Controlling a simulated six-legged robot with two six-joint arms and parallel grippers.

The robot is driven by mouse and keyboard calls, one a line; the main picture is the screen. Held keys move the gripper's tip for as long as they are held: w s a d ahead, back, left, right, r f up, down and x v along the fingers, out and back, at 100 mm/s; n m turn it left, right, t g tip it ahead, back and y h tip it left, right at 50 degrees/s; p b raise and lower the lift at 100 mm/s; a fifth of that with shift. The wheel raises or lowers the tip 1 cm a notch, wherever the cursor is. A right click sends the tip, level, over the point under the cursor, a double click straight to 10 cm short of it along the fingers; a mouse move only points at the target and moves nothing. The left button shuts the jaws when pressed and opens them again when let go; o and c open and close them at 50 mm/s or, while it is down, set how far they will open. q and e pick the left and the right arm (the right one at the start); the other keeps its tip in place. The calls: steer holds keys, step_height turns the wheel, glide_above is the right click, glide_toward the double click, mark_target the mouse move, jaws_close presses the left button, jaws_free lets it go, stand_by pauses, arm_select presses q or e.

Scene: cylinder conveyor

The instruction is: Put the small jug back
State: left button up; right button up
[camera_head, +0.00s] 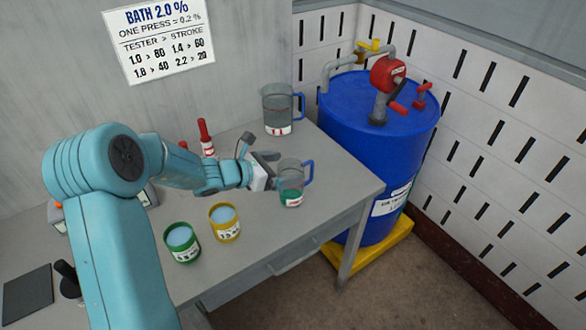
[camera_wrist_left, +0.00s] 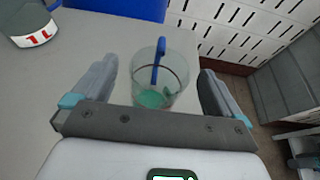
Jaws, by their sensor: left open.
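The small jug (camera_head: 291,190) is clear, with a blue handle and green liquid in the bottom. It stands upright on the table toward its right end. My left gripper (camera_head: 272,168) is open right beside it. In the left wrist view, the small jug (camera_wrist_left: 158,88) is between the two open fingers of my left gripper (camera_wrist_left: 158,92), with gaps on both sides. Its handle faces away from the gripper. The larger jug (camera_head: 278,108), also with a blue handle, stands farther back on the table. My right gripper is not in view.
A green-rimmed cup (camera_head: 182,243) and a yellow-rimmed cup (camera_head: 225,222) stand near the table's front edge. A red-topped bottle (camera_head: 206,138) is behind my arm. A blue drum (camera_head: 372,165) with a red pump stands beyond the table's right edge. A sign (camera_head: 158,40) hangs above.

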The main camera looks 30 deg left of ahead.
arm_select(q)
steer(key=v, duration=0.8)
steer(key=shift+b, duration=0.4)
steer(key=shift+w, duration=0.15)
